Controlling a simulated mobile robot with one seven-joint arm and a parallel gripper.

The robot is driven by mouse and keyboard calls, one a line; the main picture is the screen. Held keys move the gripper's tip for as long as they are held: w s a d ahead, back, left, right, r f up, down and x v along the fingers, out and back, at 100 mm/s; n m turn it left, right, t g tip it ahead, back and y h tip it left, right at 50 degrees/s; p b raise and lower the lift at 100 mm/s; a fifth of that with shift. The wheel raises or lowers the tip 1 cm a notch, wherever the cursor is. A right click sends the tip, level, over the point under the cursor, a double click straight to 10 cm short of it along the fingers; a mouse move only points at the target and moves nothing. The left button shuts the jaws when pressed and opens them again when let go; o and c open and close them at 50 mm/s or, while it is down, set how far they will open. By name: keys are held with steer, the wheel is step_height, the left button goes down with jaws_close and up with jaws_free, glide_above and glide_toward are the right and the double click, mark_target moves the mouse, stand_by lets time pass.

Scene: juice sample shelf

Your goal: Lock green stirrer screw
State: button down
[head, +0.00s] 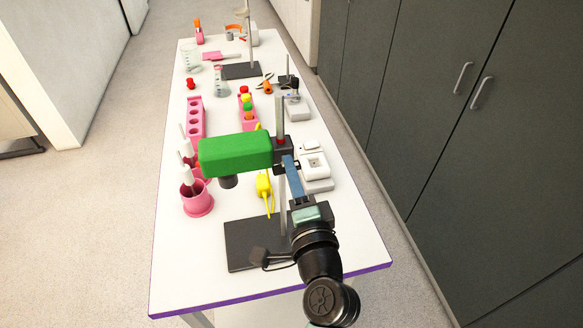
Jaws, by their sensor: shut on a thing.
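The green stirrer (235,153) is a long green block held level on an upright metal rod (282,195) above a dark base plate (248,245). A dark round part hangs under its left end. At its right end, by the rod, sits a dark clamp with a small red-topped piece (281,140). My gripper (288,163) reaches up from the lower right, its bluish fingers shut at this clamp, on the stirrer screw. The screw itself is mostly hidden by the fingertips, so its turn cannot be seen.
Left of the stirrer stand a pink cup (198,203) with tools and a pink rack (196,118). A yellow tool (264,186) lies behind the base plate. White devices (314,166) stand right of the rod. The table's (185,275) front left corner is clear.

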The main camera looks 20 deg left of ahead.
steer(key=shift+m, duration=0.6)
steer(key=c, duration=0.8)
jaws_free()
steer(key=shift+o, duration=0.2)
steer(key=b+v, duration=0.4)
steer(key=v, duration=0.9)
